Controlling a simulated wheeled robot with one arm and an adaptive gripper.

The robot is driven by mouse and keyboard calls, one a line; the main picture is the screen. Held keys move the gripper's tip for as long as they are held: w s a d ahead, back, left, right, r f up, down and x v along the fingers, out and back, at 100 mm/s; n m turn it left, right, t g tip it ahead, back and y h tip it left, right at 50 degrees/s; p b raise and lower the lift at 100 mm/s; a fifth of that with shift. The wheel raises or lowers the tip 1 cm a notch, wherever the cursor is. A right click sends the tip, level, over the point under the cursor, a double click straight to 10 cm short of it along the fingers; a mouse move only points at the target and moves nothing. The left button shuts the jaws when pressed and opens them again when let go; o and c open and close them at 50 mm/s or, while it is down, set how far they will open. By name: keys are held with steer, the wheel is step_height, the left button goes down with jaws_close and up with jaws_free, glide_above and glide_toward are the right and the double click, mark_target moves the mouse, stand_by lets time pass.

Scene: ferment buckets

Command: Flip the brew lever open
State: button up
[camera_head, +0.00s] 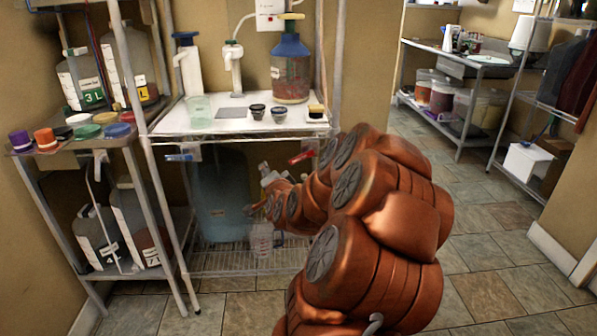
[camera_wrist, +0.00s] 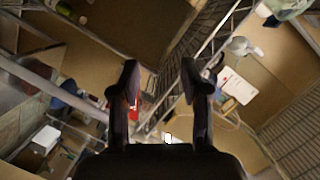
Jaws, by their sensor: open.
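Two levers show under the front edge of the white-topped shelf in the head view. A red lever (camera_head: 302,156) is at the right and a blue lever (camera_head: 180,157) is at the left. I cannot tell from the frames which one is the brew lever. My gripper (camera_head: 268,180) is below the shelf edge, left of and lower than the red lever, apart from it, and partly hidden by my arm. In the wrist view my gripper (camera_wrist: 160,82) is open with nothing held between its fingers. A small red patch (camera_wrist: 134,110) shows beside the left finger, possibly the red lever.
A large blue bucket (camera_head: 222,195) stands under the white shelf top (camera_head: 220,122). A blue-topped jar (camera_head: 290,70) and small cups stand on top. A lower rack (camera_head: 70,148) with colored lids is at the left. The tiled floor (camera_head: 490,225) is clear at the right.

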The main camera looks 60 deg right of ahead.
mark_target(299, 159)
steer(key=s+d+m+g+h+b, duration=0.1)
steer(key=s+d+m+h+b, duration=0.1)
steer(key=s+d+m+h, duration=0.35)
steer(key=shift+n+y, duration=0.75)
steer(key=shift+n, duration=0.2)
steer(key=shift+s+d+f+x, duration=0.1)
steer(key=shift+s+x, duration=0.05)
steer(key=shift+x, duration=1.35)
steer(key=shift+s+d+f+x, duration=0.1)
steer(key=shift+s+x, duration=0.05)
steer(key=shift+x, duration=1.4)
steer(key=shift+s+d+f+x, duration=0.1)
steer(key=shift+d+f+x, duration=0.05)
steer(key=shift+x, duration=1.35)
steer(key=shift+c, duration=0.3)
